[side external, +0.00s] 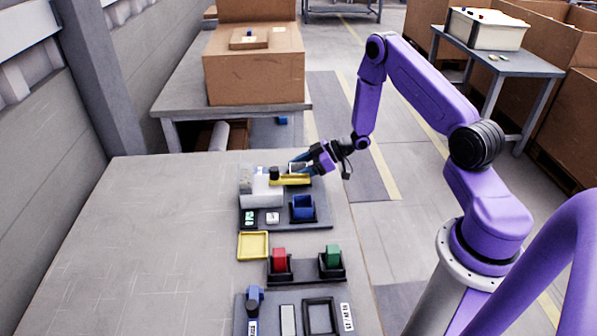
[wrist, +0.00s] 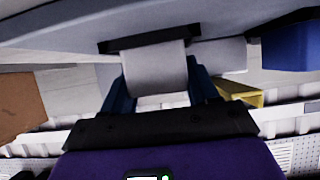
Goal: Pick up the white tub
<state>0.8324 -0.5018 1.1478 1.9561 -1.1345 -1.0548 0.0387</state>
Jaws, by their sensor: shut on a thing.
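The white tub (wrist: 155,68) is between the two blue fingers of my gripper (wrist: 160,92) in the wrist view. My gripper is shut on its sides. A black holder (wrist: 108,46) shows at the tub's far end, against a grey board (wrist: 60,48); I cannot tell whether the tub is still seated in it. In the side view my gripper (side external: 298,166) reaches over the back of the grey board (side external: 322,216) from the right. Only a small pale patch of the tub shows there, mostly hidden by the fingers and a yellow part.
A yellow tray (side external: 290,180) lies close in front of my gripper. A white box (side external: 262,192) stands to its left and a blue tub (side external: 303,207) in front. The table's left side is clear.

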